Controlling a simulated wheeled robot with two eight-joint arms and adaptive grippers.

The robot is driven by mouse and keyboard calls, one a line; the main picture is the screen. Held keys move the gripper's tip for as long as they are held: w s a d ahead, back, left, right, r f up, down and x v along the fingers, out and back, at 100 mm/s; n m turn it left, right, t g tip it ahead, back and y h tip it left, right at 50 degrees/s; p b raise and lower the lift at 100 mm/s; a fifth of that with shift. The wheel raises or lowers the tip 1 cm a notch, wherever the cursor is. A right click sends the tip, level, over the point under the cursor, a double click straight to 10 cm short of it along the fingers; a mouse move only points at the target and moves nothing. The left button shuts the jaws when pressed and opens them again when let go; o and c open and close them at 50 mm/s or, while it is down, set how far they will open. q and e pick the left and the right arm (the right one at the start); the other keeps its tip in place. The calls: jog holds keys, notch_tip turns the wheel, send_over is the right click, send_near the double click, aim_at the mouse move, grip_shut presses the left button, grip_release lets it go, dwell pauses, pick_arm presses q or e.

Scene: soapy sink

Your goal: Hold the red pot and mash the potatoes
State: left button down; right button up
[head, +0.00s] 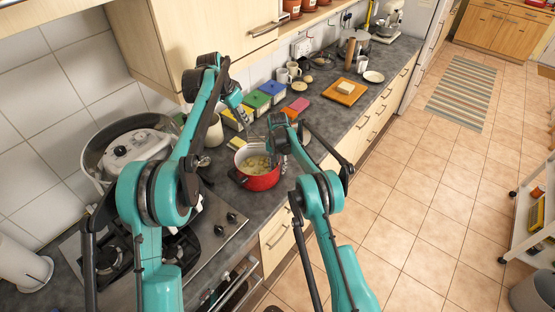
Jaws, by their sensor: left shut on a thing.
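The red pot (261,182) stands on the dark counter beside the stove, with pale yellow potato pieces (256,162) inside. A dark handle (237,178) sticks out on its left. My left gripper (246,119) is above the pot's back edge, shut on what looks like the masher, a thin grey tool slanting down toward the pot. Its lower end is too small to make out. My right gripper (279,149) is at the pot's right rim, near where the other handle is hidden. Its fingers are too small and covered to tell whether they are open or shut.
A white lidded cooker (135,148) stands on the left by the wall. Colourful boxes (257,100) stand behind the pot. An orange board (345,92) with a pale block, cups and plates are farther along the counter. The tiled floor at right is mostly clear.

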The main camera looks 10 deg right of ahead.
aim_at(277, 174)
notch_tip(277, 174, down, 5)
jog(key=shift+r, duration=0.1)
dwell(0.3)
grip_shut()
jog(key=shift+o, duration=0.3)
grip_release()
jog(key=shift+c, duration=0.4)
